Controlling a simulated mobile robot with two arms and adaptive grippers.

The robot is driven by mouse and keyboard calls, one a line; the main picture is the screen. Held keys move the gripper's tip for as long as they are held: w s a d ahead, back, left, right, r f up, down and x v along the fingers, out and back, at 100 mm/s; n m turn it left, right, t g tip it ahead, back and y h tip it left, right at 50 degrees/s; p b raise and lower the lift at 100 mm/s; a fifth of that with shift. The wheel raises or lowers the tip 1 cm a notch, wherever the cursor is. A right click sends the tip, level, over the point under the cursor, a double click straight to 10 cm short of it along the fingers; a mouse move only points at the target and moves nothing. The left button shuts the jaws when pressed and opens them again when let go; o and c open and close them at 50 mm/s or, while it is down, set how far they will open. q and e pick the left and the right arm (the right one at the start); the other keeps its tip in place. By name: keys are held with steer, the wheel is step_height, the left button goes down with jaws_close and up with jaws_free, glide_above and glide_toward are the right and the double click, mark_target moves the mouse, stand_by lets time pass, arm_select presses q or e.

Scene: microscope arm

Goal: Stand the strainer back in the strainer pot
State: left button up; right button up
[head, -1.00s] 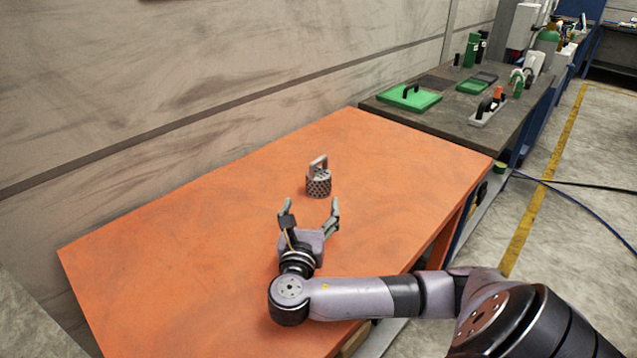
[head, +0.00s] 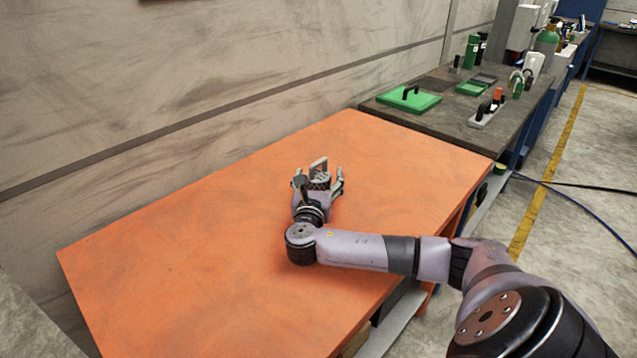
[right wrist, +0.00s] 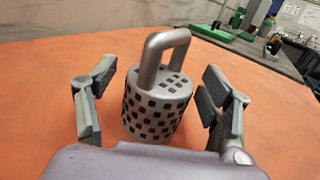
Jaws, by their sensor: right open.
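The strainer (head: 319,180) is a grey perforated cylinder with a looped handle on top. It stands upright on the orange table (head: 200,230). My right gripper (head: 320,182) is open, with its fingers on either side of the strainer. In the right wrist view the strainer (right wrist: 158,105) stands between the open fingers (right wrist: 155,108), with a gap on both sides. I cannot make out the strainer pot in these frames. My left gripper is not in view.
A dark bench (head: 455,132) adjoins the table at the back right. It holds a green tray with a black handle (head: 409,99), a smaller green tray (head: 471,88) and a grey block with a black handle (head: 486,113). The orange table is otherwise clear.

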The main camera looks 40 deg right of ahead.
steer(key=shift+c, duration=0.6)
steer(key=c, duration=1.3)
